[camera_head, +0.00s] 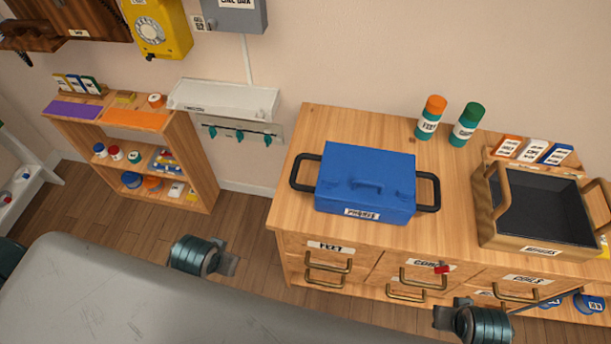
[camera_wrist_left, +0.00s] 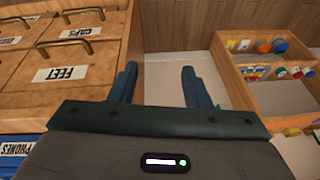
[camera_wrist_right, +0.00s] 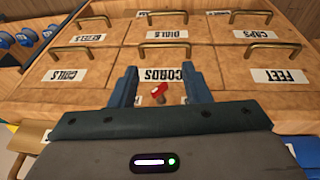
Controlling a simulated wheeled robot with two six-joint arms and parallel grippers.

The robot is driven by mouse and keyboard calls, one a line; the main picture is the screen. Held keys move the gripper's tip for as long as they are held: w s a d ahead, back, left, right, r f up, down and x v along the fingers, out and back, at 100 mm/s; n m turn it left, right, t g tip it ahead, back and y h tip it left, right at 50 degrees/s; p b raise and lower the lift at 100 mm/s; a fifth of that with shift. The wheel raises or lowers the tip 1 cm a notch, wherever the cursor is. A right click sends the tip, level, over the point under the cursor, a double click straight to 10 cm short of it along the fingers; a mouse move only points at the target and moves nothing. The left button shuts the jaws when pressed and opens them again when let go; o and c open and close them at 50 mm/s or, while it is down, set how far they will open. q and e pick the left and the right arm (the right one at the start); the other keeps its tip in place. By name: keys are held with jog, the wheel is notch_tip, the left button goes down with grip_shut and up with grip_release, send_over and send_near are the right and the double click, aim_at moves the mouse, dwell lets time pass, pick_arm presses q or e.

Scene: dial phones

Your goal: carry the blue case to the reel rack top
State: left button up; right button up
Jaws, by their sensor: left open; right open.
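The blue case (camera_head: 366,178) rests on the wooden cabinet top, closed, with a lid handle, a black loop handle at each side and a PHONES label. Its edge shows in the left wrist view (camera_wrist_left: 28,138). A low wooden shelf unit (camera_head: 190,160) at the left, holding reels, looks like the reel rack; its top has purple and orange mats. It also shows in the left wrist view (camera_wrist_left: 232,80). My left gripper (camera_wrist_left: 159,82) is open and empty, in front of the cabinet's left side. My right gripper (camera_wrist_right: 159,82) is open in front of the CORDS drawer. Neither touches the case.
The cabinet (camera_head: 320,130) also carries two bottles (camera_head: 429,118), a card holder (camera_head: 533,151) and a black-lined tray (camera_head: 540,240). Drawer handles (camera_head: 423,279) and a red piece (camera_head: 443,268) project from its front. On the rack top stand cards (camera_head: 77,84) and a tape roll (camera_head: 156,100).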

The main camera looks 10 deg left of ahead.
pick_arm(q)
notch_tip(320, 180, up, 4)
pick_arm(e)
notch_tip(320, 180, up, 4)
jog(key=t+h, duration=0.1)
send_near(438, 195)
jog(key=shift+d+f+p, duration=0.1)
jog(key=shift+f+p, duration=0.2)
jog(key=shift+f, duration=0.1)
jog(key=shift+w+r, duration=0.15)
pick_arm(q)
jog(key=n+t+h, duration=0.1)
jog(key=n+h, duration=0.1)
jog(key=h, duration=0.1)
send_near(295, 165)
pick_arm(e)
jog(key=shift+s+r, duration=0.15)
jog(key=shift+s, duration=0.15)
pick_arm(q)
jog(key=x, duration=1.1)
jog(key=shift+f, duration=0.1)
pick_arm(e)
jog(key=x, duration=1.1)
jog(key=shift+w, duration=0.2)
pick_arm(q)
jog(key=shift+c, duration=0.4)
pick_arm(e)
jog(key=shift+c, duration=0.4)
